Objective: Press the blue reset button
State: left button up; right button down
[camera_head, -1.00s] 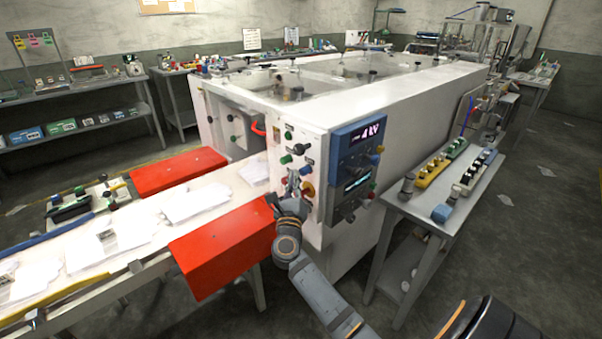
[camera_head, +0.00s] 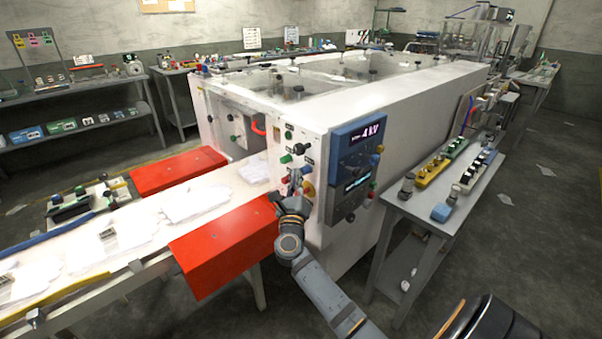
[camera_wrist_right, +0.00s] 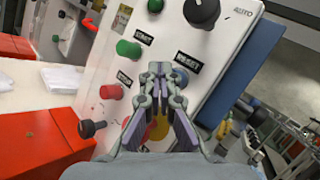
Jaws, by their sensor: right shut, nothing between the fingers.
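The blue reset button (camera_wrist_right: 181,76) shows in the right wrist view as a small round blue shape under the RESET label (camera_wrist_right: 188,62). It is partly hidden by my right gripper (camera_wrist_right: 165,68), whose fingertips are just left of it. I cannot tell whether they touch it. The right gripper is shut and empty. In the head view the right gripper (camera_head: 294,183) is in front of the white control panel (camera_head: 312,145), at its lower part. My left gripper is in neither view.
A green button (camera_wrist_right: 128,48), a red button (camera_wrist_right: 111,91) and a black knob (camera_wrist_right: 202,10) are on the same panel. A yellow-based control (camera_wrist_right: 158,126) sits behind the fingers. A red guard (camera_head: 225,246) flanks the conveyor beside my forearm. A grey side table (camera_head: 425,212) stands to the right.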

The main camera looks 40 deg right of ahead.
jog(key=shift+d, duration=0.15)
dwell(0.3)
jog(key=shift+s+a, duration=0.1)
jog(key=shift+a, duration=0.8)
jog(key=shift+a, duration=0.1)
jog(key=shift+s+a+b, duration=0.2)
jog(key=shift+a+b, duration=0.45)
jog(key=shift+a, duration=1.75)
